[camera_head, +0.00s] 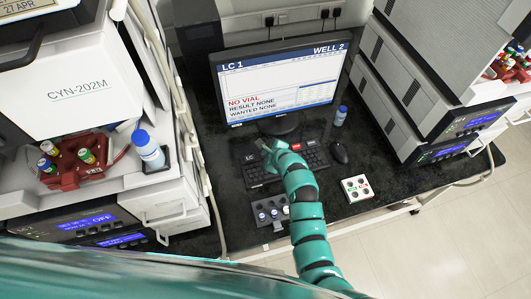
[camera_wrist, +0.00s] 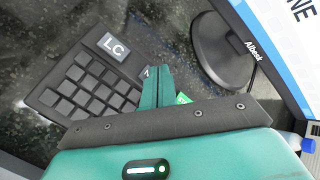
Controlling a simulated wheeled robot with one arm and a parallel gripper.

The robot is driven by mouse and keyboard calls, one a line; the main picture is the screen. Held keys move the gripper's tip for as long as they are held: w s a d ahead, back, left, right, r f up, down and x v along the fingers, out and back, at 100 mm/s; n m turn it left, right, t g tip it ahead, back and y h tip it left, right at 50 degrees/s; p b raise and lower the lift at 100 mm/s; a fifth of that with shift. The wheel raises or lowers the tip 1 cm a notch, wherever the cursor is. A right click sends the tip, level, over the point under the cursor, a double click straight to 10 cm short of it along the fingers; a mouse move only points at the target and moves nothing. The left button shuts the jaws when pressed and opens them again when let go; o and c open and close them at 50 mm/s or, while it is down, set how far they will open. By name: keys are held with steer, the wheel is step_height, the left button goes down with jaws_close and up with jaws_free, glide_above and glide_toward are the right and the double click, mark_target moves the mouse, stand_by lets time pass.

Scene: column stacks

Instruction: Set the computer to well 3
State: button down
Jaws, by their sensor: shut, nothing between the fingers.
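The computer's monitor (camera_head: 281,85) stands on the dark bench and reads "LC 1", "WELL 2", "NO VIAL", "RESULT NONE" and "WANTED NONE". Its edge and round base also show in the wrist view (camera_wrist: 222,50). In front of it, a black keyboard (camera_head: 318,157) is partly hidden by my arm. In the wrist view a black keypad (camera_wrist: 90,85) carries a white "LC" label; a small label with a digit I cannot read surely sits beside my fingers. My gripper (camera_head: 267,148) is shut and empty, its fingertips (camera_wrist: 156,72) over the keypad's right side. I cannot tell whether they touch it.
A white button box (camera_head: 357,188) is further right. A vial holder (camera_head: 270,212) stands at the front left. A blue-capped bottle (camera_head: 340,116) stands right of the monitor. Tall instrument stacks flank the bench.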

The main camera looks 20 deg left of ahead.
steer(key=shift+r, duration=0.5)
steer(key=shift+r+p, duration=1.65)
steer(key=shift+r, duration=0.9)
steer(key=shift+d, duration=0.1)
stand_by(1.7)
